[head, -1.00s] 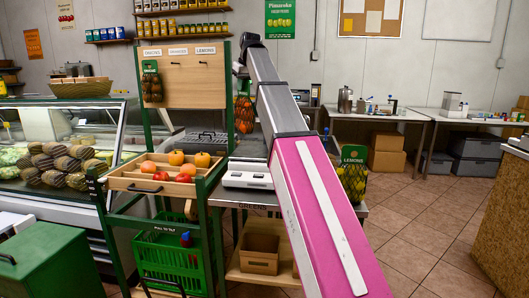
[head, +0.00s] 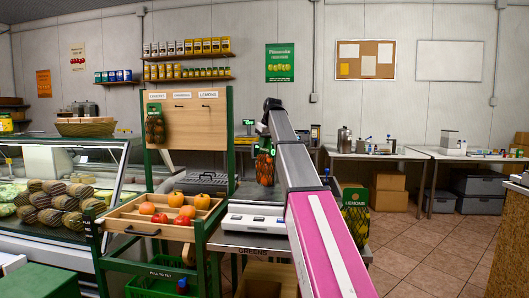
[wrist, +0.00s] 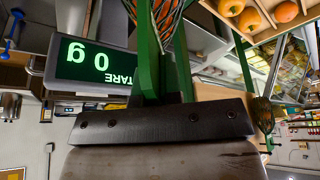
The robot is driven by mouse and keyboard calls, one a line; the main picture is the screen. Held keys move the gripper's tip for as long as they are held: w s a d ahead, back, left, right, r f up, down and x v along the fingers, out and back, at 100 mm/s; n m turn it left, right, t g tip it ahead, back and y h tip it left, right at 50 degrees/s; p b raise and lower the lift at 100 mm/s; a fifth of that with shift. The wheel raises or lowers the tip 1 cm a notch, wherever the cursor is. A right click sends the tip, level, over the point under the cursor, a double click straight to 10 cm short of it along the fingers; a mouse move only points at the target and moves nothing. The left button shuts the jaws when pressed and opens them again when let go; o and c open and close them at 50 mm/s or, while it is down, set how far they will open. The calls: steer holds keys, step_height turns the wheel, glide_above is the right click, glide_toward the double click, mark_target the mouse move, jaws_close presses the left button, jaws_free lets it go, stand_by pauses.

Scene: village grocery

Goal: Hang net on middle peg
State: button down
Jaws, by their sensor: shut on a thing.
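The wooden peg board (head: 187,135) stands on a green frame, with three labels along its top. The middle label (head: 182,95) seems to read ORANGES; the peg below it is too small to make out, and nothing hangs there. A dark net (head: 155,125) with a green card hangs at the left label. My gripper (wrist: 165,90) is shut on the green card of an orange-filled net (head: 265,168), which also shows in the wrist view (wrist: 166,14). The held net is right of the board, partly hidden by my arm.
A lemon net (head: 356,218) with a green card stands right of my arm. A white scale (head: 252,216) and a wooden crate of produce (head: 150,218) are below the board. A lit display (wrist: 92,62) is near the held net. A glass counter is at left.

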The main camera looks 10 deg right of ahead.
mark_target(265, 151)
steer(key=shift+d+f, duration=0.15)
steer(key=shift+f, duration=1.85)
steer(key=c, duration=1.3)
jaws_free()
